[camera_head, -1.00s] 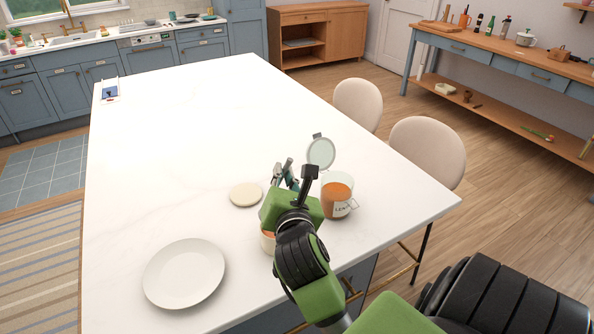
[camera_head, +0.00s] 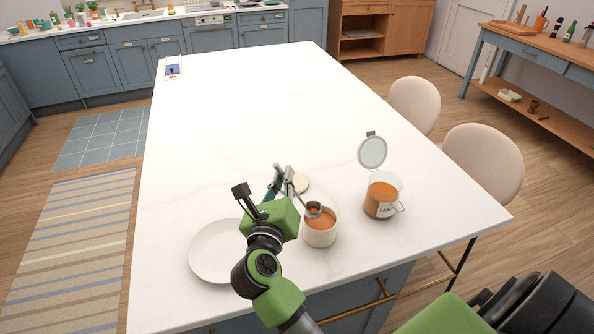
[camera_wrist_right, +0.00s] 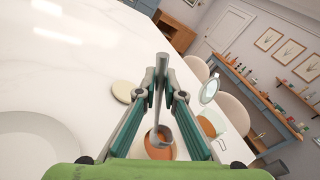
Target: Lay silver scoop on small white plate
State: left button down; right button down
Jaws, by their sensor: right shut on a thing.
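The small white plate (camera_head: 205,258) lies empty near the front left of the white counter; part of it also shows in the right wrist view (camera_wrist_right: 35,150). My right gripper (camera_head: 283,180) is shut on the silver scoop (camera_head: 313,210). In the right wrist view the handle of the scoop (camera_wrist_right: 161,75) stands up between the fingertips, with its bowl hanging low. The gripper is between the plate and a cream canister (camera_head: 320,237), and partly covers the plate's right side. The bowl appears over the canister's orange contents; I cannot tell whether it touches them. My left gripper is not in view.
An open glass jar (camera_head: 382,197) of orange powder, its lid raised, stands right of the canister. A round cream lid (camera_head: 300,183) lies behind the gripper. Two chairs (camera_head: 482,160) stand along the right edge. The counter's middle is clear.

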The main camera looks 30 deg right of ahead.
aim_at(217, 254)
jog(key=k+j, duration=0.1)
jog(key=j, duration=1.2)
